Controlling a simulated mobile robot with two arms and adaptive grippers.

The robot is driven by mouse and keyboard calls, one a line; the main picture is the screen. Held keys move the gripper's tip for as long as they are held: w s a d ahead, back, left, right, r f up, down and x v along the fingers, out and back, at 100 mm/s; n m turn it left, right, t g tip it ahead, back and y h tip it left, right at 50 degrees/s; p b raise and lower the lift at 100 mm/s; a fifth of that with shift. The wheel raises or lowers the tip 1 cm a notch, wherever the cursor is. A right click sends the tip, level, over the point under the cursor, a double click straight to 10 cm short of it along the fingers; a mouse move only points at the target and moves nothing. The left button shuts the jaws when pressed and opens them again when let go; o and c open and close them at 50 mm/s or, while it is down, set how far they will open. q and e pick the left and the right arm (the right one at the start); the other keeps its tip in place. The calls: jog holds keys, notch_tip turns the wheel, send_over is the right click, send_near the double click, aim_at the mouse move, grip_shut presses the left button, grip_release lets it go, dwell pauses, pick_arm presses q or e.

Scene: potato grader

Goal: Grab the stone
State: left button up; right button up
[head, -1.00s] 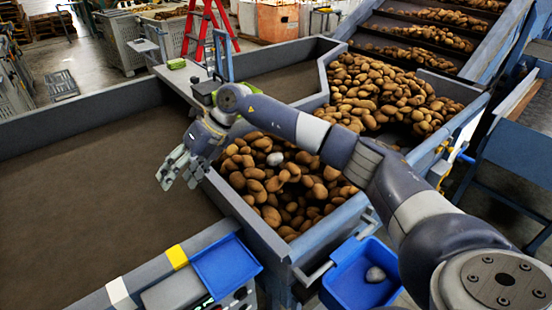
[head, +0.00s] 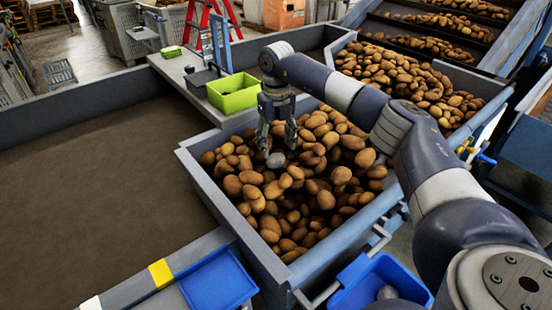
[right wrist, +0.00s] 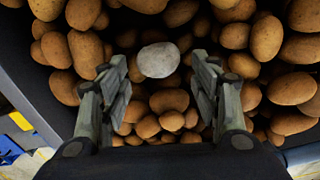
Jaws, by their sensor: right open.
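A pale grey stone (head: 276,160) lies on top of the brown potatoes (head: 325,175) in the grader's bin. In the right wrist view the stone (right wrist: 158,60) shows just beyond and between the fingertips. My right gripper (head: 277,148) points down over the stone, its fingers open on either side of it. Whether the fingers touch the stone cannot be told. My left gripper is not in view.
The bin's grey wall (head: 222,210) surrounds the potatoes. A blue bin (head: 360,280) at the front holds another grey stone (head: 387,292). A green box (head: 232,93) stands on the ledge behind the gripper. The wide dark belt (head: 90,190) at left is empty.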

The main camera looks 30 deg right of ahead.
aim_at(276, 156)
notch_tip(276, 156, down, 4)
jog(key=shift+a+f+p, duration=0.1)
jog(key=shift+f+p, duration=0.05)
jog(key=shift+p, duration=0.95)
jog(key=shift+f, duration=0.2)
jog(key=shift+c, duration=1.3)
jog(key=c, duration=0.6)
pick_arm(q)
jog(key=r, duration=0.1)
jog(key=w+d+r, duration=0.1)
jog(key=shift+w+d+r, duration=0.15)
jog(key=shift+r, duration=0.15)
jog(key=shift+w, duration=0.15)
